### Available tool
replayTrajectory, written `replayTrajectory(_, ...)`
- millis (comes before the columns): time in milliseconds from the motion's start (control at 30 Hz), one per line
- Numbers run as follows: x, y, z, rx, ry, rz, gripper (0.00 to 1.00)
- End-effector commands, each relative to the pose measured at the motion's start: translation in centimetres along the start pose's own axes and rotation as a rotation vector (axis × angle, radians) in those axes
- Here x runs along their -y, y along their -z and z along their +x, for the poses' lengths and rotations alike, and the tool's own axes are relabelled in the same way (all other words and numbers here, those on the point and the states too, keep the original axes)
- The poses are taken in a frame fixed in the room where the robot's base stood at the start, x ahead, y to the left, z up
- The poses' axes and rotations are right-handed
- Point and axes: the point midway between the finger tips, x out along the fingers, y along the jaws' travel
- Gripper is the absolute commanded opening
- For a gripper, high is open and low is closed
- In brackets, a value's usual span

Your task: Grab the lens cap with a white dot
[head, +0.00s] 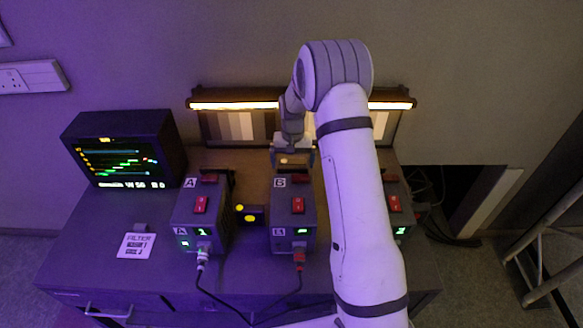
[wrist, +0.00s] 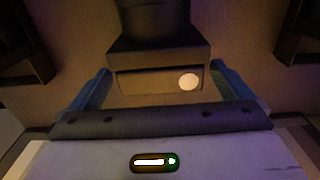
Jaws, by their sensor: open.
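The lens cap with a white dot (wrist: 150,82) is a dark, block-shaped piece at the front of a dark lens barrel in the wrist view. Its white dot sits toward the right of its face. My gripper (wrist: 160,70) is open, with one finger on each side of the cap and a visible gap on both sides. In the head view my gripper (head: 293,159) is behind box B (head: 293,226), and a small pale spot shows between its fingers. Much of the cap is hidden there by the gripper.
Box A (head: 200,222) stands to the left, and a third box (head: 397,212) is partly hidden by my arm. A dark piece with yellow dots (head: 250,214) lies between A and B. A monitor (head: 125,150) and a filter card (head: 136,245) are at left. A lit bar (head: 235,105) runs behind.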

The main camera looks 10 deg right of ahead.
Motion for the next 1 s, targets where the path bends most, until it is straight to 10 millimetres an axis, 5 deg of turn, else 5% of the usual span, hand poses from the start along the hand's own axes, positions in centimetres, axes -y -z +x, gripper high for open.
replayTrajectory(333, 0.05, -0.02, 1.23, 0.000, 0.000, -0.001, 1.00)
replayTrajectory(867, 0.10, -0.02, 1.17, -0.001, 0.000, -0.002, 0.57)
replayTrajectory(1000, 0.12, -0.01, 1.14, -0.001, 0.000, -0.002, 0.55)
